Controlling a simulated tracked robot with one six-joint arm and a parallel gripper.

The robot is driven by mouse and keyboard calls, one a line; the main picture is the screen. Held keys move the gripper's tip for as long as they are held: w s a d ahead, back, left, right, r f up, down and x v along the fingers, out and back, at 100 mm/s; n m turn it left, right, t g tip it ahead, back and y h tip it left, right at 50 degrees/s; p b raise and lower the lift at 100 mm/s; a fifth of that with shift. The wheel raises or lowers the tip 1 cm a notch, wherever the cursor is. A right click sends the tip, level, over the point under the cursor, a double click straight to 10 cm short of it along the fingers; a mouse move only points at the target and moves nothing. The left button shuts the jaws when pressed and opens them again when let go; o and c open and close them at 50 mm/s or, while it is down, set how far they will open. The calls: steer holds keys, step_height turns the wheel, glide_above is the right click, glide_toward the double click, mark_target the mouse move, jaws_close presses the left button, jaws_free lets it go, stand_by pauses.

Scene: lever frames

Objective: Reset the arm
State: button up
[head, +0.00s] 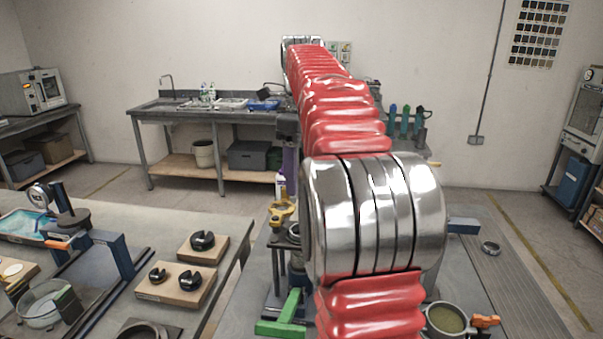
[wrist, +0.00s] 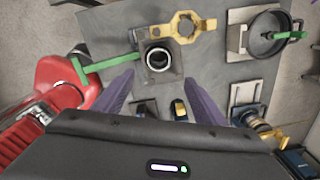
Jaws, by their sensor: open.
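My arm (head: 350,110) is red with silver joints and stretches up and away across the middle of the head view, hiding part of the bench behind it. In the wrist view my gripper (wrist: 160,74) has two purple fingers, spread apart with nothing held between them. It hangs over a grey bench. Past the fingertips stands a block with a dark round bore (wrist: 159,58). A green lever (wrist: 108,63) reaches left from beside it, and a yellow ring-shaped part (wrist: 187,27) lies beyond it.
A round pan-like fixture (wrist: 266,36) stands at upper right in the wrist view, with a yellow-collared part (wrist: 262,130) below. In the head view, a left bench (head: 215,215) holds wooden blocks with black rings (head: 182,283). A green part (head: 283,315) and a cup (head: 446,322) flank my arm.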

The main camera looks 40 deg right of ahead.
stand_by(0.6)
steer(key=s+a+f+n+t, duration=0.1)
steer(key=s+a+f+n, duration=0.15)
steer(key=a+n, duration=0.55)
steer(key=s+a+f+n+t, duration=0.1)
steer(key=s+a+n, duration=0.3)
steer(key=a+n, duration=0.4)
steer(key=s+a+f+n+t, duration=0.3)
steer(key=s+a+f+n, duration=0.8)
steer(key=n, duration=0.4)
steer(key=shift+s+a+f, duration=0.2)
steer(key=shift+a+f, duration=0.45)
steer(key=shift+a, duration=0.05)
steer(key=shift+c, duration=0.2)
